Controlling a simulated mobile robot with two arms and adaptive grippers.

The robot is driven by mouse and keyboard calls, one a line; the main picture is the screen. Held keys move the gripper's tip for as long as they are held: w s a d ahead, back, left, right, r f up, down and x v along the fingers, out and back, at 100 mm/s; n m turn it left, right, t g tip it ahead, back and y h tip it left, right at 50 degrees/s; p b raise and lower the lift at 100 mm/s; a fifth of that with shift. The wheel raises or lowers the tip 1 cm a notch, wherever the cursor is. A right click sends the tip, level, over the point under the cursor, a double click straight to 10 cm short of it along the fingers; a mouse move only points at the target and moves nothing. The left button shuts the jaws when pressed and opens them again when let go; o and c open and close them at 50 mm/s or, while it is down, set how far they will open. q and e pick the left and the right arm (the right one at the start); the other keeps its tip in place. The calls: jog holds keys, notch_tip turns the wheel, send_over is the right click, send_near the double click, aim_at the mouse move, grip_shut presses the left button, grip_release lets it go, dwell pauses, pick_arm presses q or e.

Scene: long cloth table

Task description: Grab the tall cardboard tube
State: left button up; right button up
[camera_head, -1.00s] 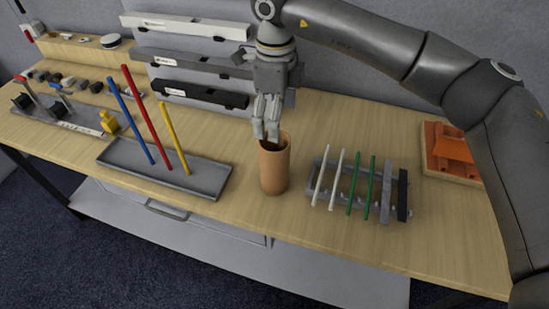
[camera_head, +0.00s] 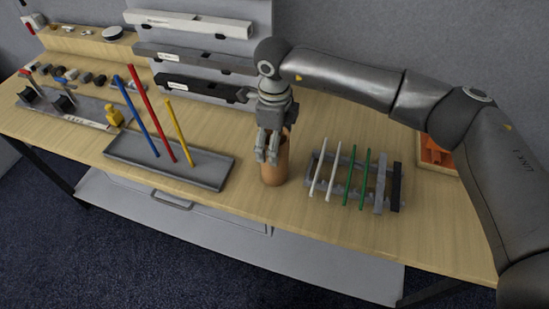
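The tall cardboard tube (camera_head: 274,174) is a brown, open-topped cylinder standing upright on the wooden table, near the middle of the view. My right gripper (camera_head: 267,157) points down at the tube's top. Its fingers overlap the upper part of the tube in the picture and hide much of its rim. Whether the fingers are around the wall, in front of it or touching it, I cannot tell. A small gap shows between the fingers, but their grip is unclear. My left gripper is not in view.
Left of the tube is a grey tray (camera_head: 205,180) with leaning blue, red and yellow rods. To its right is a grey rack (camera_head: 381,190) with white and green sticks. An orange item (camera_head: 433,152) is partly hidden by my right arm. Bare table lies in front.

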jog(key=c, duration=1)
jog(key=shift+r, duration=0.1)
jog(key=shift+c, duration=0.2)
